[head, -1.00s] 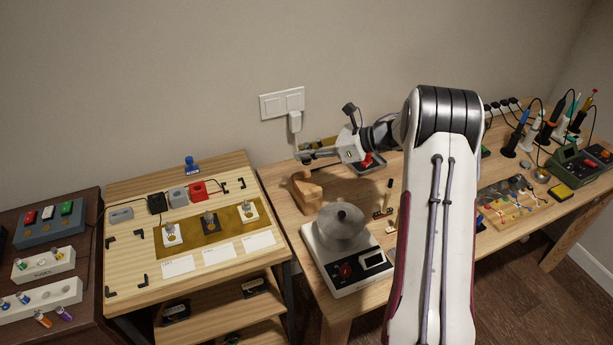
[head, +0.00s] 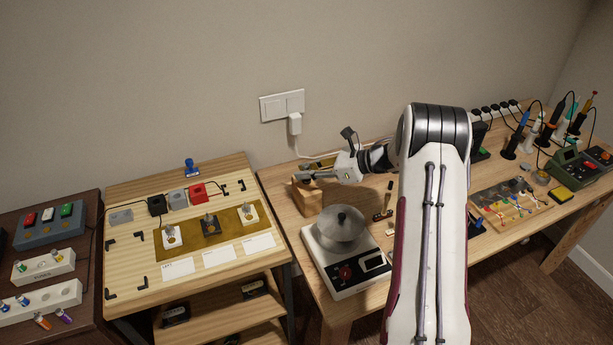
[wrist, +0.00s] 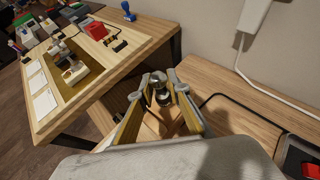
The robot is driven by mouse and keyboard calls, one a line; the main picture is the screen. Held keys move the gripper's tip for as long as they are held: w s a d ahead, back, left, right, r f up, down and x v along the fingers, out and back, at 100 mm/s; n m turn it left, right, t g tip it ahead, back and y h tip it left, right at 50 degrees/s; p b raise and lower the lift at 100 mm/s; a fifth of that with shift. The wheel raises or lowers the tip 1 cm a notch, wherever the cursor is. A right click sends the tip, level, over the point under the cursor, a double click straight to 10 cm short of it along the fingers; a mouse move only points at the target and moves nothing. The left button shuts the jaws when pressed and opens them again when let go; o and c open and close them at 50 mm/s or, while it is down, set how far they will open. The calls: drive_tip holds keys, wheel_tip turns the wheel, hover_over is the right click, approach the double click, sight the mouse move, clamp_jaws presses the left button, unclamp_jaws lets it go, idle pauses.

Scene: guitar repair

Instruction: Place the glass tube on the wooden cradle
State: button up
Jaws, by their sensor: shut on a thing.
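The wooden cradle (head: 306,202) stands near the left edge of the workbench in the head view. My gripper (head: 304,177) is right at its top. In the wrist view my gripper (wrist: 160,90) is shut on a short, shiny, see-through piece, the glass tube (wrist: 161,92), between its yellow-lined fingers. Part of the wooden cradle (wrist: 172,122) shows just below the tube. The fingers hide much of the cradle, and I cannot tell whether the tube touches it. The tube is too small to make out in the head view.
A scale with a round metal pan (head: 341,229) stands in front of the cradle. A small hammer-like tool (head: 385,203) is to the right. A wall plug with a white cable (head: 295,124) is behind.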

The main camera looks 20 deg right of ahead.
drive_tip(key=shift+f, duration=1)
drive_tip(key=shift+f, duration=0.1)
drive_tip(key=o, duration=0.8)
drive_tip(key=shift+o, duration=0.2)
drive_tip(key=shift+s+d+r, duration=0.3)
drive_tip(key=shift+d+r, duration=0.05)
drive_tip(key=v, duration=1.1)
drive_tip(key=shift+r, duration=0.1)
